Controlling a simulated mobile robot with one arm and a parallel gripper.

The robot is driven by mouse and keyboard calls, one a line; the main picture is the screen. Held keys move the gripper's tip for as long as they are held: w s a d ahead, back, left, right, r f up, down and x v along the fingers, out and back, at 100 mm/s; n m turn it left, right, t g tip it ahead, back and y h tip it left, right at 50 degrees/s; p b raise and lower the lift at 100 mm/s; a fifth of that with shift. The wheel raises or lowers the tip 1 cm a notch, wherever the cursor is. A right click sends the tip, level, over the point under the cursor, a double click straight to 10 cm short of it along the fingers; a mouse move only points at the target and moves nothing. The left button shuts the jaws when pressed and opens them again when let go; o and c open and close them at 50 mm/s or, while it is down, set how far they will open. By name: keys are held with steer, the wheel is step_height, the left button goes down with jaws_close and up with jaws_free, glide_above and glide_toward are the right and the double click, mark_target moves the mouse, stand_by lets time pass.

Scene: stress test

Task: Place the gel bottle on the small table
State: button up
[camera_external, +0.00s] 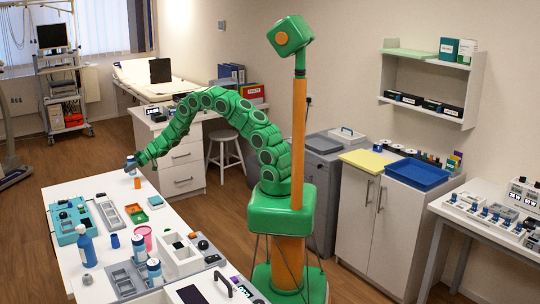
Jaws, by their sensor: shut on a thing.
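My gripper (131,159) is at the end of my green arm, over the far end of the long white table (75,188). It is shut on a small bluish-white bottle (131,168), which I take to be the gel bottle. The bottle is small and partly hidden by the fingers. It is close above the table; whether it touches the top is unclear. An orange vial (137,182) stands just in front of it. I cannot tell for sure which surface is the small table; a white desk (180,128) stands behind my arm.
The long table holds a blue bottle (86,246), a teal box (70,220), a pink cup (142,238) and trays. A white stool (226,135) stands by the desk. A cabinet with a blue tray (416,174) and a side table (485,238) are at right. Floor is open between.

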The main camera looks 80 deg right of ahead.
steer(key=shift+w+f, duration=0.55)
steer(key=shift+f, duration=0.1)
steer(key=shift+s+f, duration=0.1)
steer(key=shift+f, duration=1.1)
steer(key=shift+f, duration=0.2)
steer(key=o, duration=1.1)
steer(key=shift+v, duration=3.9)
